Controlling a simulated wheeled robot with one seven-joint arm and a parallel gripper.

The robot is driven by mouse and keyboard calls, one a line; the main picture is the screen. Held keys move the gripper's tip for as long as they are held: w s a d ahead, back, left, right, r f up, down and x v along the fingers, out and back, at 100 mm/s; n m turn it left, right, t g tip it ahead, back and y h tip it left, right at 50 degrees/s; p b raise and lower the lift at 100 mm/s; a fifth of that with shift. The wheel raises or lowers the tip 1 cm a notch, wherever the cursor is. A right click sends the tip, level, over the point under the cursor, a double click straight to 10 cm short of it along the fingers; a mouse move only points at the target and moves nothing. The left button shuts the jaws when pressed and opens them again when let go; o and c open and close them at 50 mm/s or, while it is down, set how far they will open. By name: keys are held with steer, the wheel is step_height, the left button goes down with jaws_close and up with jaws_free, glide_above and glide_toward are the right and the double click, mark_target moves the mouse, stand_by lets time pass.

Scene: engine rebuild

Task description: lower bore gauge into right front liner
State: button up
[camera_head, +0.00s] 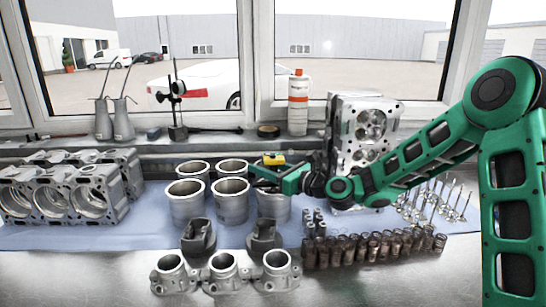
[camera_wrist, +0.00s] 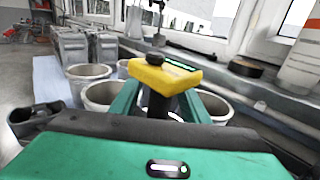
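The bore gauge has a yellow head (camera_head: 273,160) and a dark stem. My gripper (camera_head: 262,174) is shut on the stem, below the head. In the wrist view the yellow head (camera_wrist: 165,76) stands upright between my fingers (camera_wrist: 158,104). Grey cylinder liners stand in two rows. The right front liner (camera_head: 273,206) is below my gripper, which hides its rim. The front middle liner (camera_head: 231,202) and front left liner (camera_head: 187,204) are open at the top. The gauge's lower end is hidden, so I cannot tell whether it is inside a liner.
The engine block (camera_head: 70,190) is at the left and the cylinder head (camera_head: 362,130) at the right back. Pistons (camera_head: 198,238), several springs (camera_head: 370,250) and valves (camera_head: 440,198) lie around the liners.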

steer(key=v, duration=1)
steer(key=shift+s+d, duration=0.1)
steer(key=shift+d, duration=0.1)
steer(key=shift+s+d, duration=0.1)
steer(key=shift+s, duration=0.1)
